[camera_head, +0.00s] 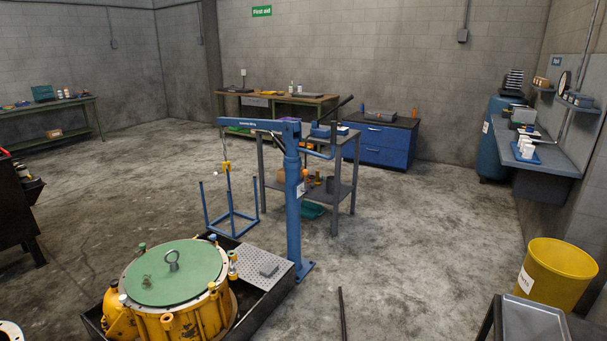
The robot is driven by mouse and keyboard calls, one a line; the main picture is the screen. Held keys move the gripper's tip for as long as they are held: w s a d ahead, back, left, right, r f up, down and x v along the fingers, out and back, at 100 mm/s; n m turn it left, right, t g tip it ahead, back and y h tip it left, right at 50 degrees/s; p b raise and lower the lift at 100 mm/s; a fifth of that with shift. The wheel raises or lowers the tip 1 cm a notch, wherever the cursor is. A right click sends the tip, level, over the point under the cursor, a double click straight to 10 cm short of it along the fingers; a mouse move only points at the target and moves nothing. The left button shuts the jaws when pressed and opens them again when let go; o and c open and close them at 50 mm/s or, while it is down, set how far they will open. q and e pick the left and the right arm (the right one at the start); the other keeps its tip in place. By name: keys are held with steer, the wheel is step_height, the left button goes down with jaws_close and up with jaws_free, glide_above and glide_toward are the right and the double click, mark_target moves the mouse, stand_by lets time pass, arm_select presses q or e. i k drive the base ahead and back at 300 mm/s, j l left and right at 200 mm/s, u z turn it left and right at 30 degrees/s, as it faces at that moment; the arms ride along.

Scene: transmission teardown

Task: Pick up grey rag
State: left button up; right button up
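I cannot clearly make out a grey rag. Another flat grey item (382,116) lies on the blue cabinet's top at the back, also too small to identify. Neither of my grippers is in view.
The yellow housing with its green lid (190,277) sits in a black tray at front left. A blue crane (292,200) stands behind it. A yellow bin (556,274) and a grey tray (535,322) are at front right. The middle-right floor is mostly clear.

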mark_target(271, 268)
steer(key=i, duration=0.95)
steer(key=i+u, duration=0.1)
steer(key=i, duration=0.9)
steer(key=i+l, duration=0.2)
steer(key=i, duration=0.75)
steer(key=i+u, duration=0.2)
steer(key=u, duration=1.6)
